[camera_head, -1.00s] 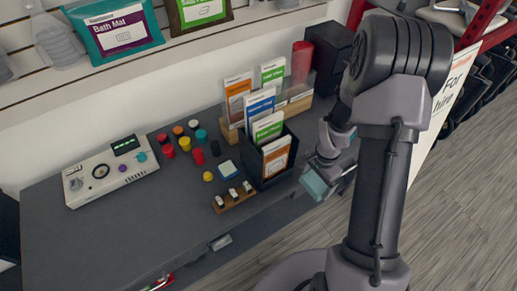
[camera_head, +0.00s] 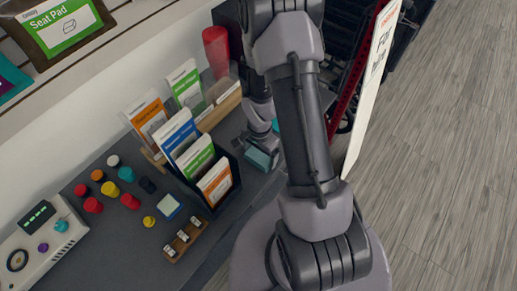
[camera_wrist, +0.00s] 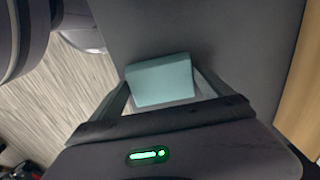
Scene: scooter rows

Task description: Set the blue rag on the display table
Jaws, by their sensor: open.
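The blue rag shows as a pale teal, folded block (camera_wrist: 160,80) between my fingers in the wrist view. In the head view the rag (camera_head: 262,159) is at the right part of the dark grey display table (camera_head: 120,250), close to its front edge. My gripper (camera_wrist: 163,84) is open, with one finger on each side of the rag. The grey tabletop (camera_wrist: 225,35) lies behind the rag in the wrist view. The rag appears to rest on it, but its underside is hidden. In the head view my arm partly covers the gripper (camera_head: 262,147).
A black box of upright cards (camera_head: 228,185) stands left of the gripper. A wooden card rack (camera_head: 220,110) and a red cylinder (camera_head: 216,50) are behind. Several coloured caps (camera_head: 125,174) and a wooden block (camera_head: 185,241) sit further left. Floor (camera_head: 450,130) lies right.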

